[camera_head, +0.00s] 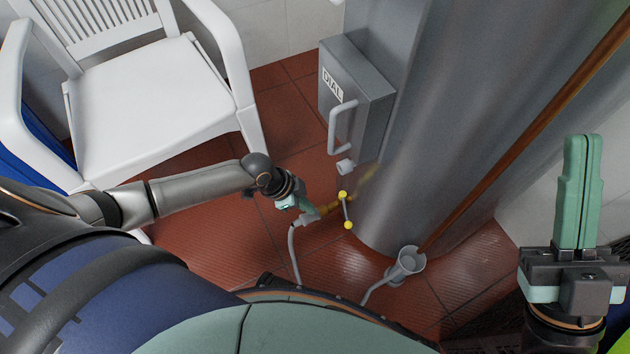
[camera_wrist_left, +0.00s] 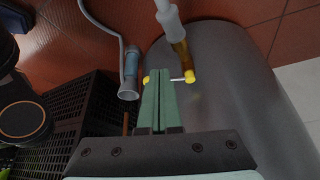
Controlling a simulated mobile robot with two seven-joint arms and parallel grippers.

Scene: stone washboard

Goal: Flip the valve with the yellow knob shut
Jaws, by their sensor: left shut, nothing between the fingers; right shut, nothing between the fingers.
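The valve handle is a thin bar with a yellow knob (camera_head: 348,225) at its lower end and another yellow knob (camera_head: 342,195) at its upper end. It sits on a brass valve body (camera_head: 328,209) low beside the grey cylinder. My left gripper (camera_head: 314,212) is shut and empty, close to the valve. In the left wrist view, its fingertips (camera_wrist_left: 163,82) overlap the bar between a right yellow knob (camera_wrist_left: 190,77) and a left one, partly hidden. I cannot tell whether they touch. My right gripper (camera_head: 581,140) is shut and empty, pointing up at the right.
A large grey cylinder (camera_head: 440,130) stands behind the valve, with a grey box (camera_head: 355,95) marked DIAL and a handle on it. A grey hose (camera_head: 293,255) and a funnel-like fitting (camera_head: 408,262) are nearby. A white chair (camera_head: 150,110) stands at left on red tiles.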

